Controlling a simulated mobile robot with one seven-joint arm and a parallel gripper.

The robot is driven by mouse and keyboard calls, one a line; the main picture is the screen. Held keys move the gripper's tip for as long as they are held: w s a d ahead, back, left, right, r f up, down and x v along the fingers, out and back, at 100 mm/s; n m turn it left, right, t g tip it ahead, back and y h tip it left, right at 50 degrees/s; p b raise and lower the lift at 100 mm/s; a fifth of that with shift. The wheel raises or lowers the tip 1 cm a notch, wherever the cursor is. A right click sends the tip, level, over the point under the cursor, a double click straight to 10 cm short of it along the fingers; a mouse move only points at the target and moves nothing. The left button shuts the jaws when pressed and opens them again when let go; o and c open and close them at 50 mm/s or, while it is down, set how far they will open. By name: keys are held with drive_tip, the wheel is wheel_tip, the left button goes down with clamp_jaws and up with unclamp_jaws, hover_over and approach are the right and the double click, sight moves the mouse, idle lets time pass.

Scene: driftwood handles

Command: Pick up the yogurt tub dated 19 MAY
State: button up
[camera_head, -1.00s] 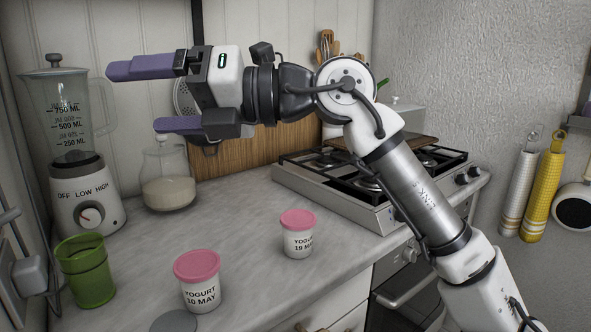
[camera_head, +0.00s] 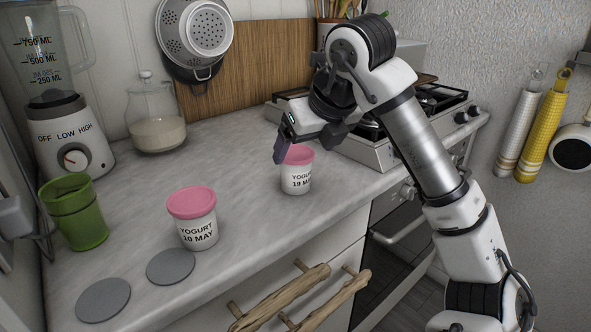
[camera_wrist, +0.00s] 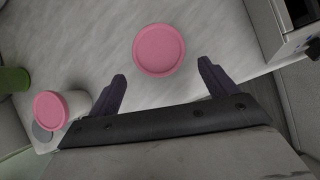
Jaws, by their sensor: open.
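The yogurt tub dated 19 MAY (camera_head: 297,183) is white with a pink lid and stands upright on the counter. In the wrist view its pink lid (camera_wrist: 158,50) lies just beyond and between the two fingertips. My gripper (camera_head: 288,147) is open and empty, pointing down close to this tub; one purple finger covers the left edge of its lid in the head view. The wrist view shows both fingers of the gripper (camera_wrist: 163,71). I cannot tell whether a finger touches the tub. A similar yogurt tub dated 10 MAY (camera_head: 197,232) stands nearer and to the left.
A green cup (camera_head: 75,212), a blender (camera_head: 70,140) and a glass jar (camera_head: 156,125) stand at the left. Two grey discs (camera_head: 171,267) lie near the front. The stove (camera_head: 375,150) is at the right rear. Driftwood handles (camera_head: 285,300) stick out below the counter edge.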

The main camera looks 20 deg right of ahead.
sight(296, 166)
drive_tip(key=x, duration=0.8)
drive_tip(key=shift+r, duration=0.1)
drive_tip(key=shift+d, duration=0.1)
drive_tip(key=c, duration=1)
drive_tip(key=shift+c, duration=0.2)
drive_tip(key=shift+r, duration=0.15)
